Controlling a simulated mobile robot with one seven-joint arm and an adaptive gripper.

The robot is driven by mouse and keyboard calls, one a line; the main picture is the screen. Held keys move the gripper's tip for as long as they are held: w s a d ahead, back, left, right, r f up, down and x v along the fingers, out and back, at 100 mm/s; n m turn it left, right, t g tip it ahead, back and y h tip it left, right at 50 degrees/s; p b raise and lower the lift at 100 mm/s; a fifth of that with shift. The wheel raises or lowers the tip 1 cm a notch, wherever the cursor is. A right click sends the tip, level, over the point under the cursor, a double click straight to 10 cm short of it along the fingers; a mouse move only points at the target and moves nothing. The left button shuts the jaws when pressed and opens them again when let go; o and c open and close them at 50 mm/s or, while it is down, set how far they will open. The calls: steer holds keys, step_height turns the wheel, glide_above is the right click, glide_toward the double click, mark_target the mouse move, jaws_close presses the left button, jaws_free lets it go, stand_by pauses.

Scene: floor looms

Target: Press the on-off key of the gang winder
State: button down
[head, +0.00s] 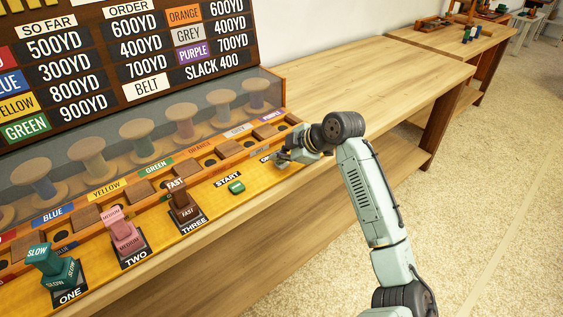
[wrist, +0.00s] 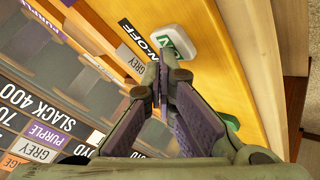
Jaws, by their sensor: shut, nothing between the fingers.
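The gang winder (head: 205,205) is a long yellow-orange console along the front of a wooden bench. Its on-off key shows in the wrist view as a white-framed key (wrist: 166,38) with a green face bearing white letters. It sits beside a black ON-OFF label (wrist: 136,36). My gripper (wrist: 161,72) is shut and empty, its tips close to the key and overlapping its lower edge in the picture. I cannot tell whether they touch. In the head view my gripper (head: 282,158) is over the console's right end and hides the key; part of the label shows.
A green START key (head: 236,188) lies left of my gripper. Three lever blocks, SLOW (head: 50,265), MEDIUM (head: 124,232) and FAST (head: 183,205), stand further left. Spools (head: 184,120) stand behind a clear panel. The bench top (head: 390,75) to the right is bare.

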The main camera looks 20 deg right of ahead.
mark_target(280, 164)
steer(key=shift+r+p, duration=0.4)
steer(key=shift+r, duration=0.35)
steer(key=shift+r+p, duration=1.4)
steer(key=shift+r, duration=1.15)
